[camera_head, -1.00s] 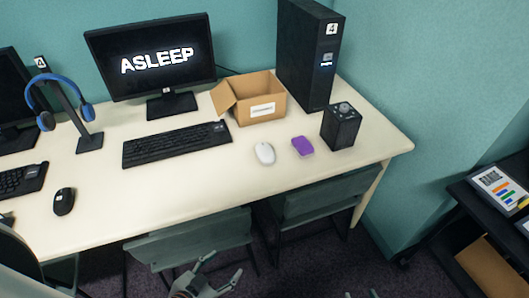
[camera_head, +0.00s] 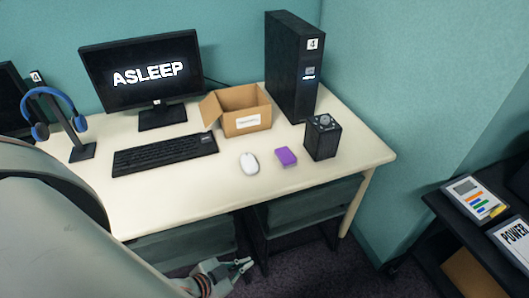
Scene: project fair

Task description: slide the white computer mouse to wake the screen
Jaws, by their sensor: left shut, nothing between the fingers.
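The white computer mouse (camera_head: 249,164) lies on the cream desk, in front of the cardboard box and left of a purple block. The screen (camera_head: 143,72) behind it is lit with the word ASLEEP. My left gripper (camera_head: 246,266) is at the bottom middle, below and in front of the desk's front edge. It is shut and empty, well apart from the mouse. My left arm covers the left end of the desk. My right gripper is out of view.
A black keyboard (camera_head: 165,154) lies left of the mouse. The purple block (camera_head: 286,156) and a black box-shaped object (camera_head: 322,138) stand to its right. An open cardboard box (camera_head: 240,112) and a black tower (camera_head: 291,68) are behind. Chairs (camera_head: 310,206) sit under the desk (camera_head: 190,206).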

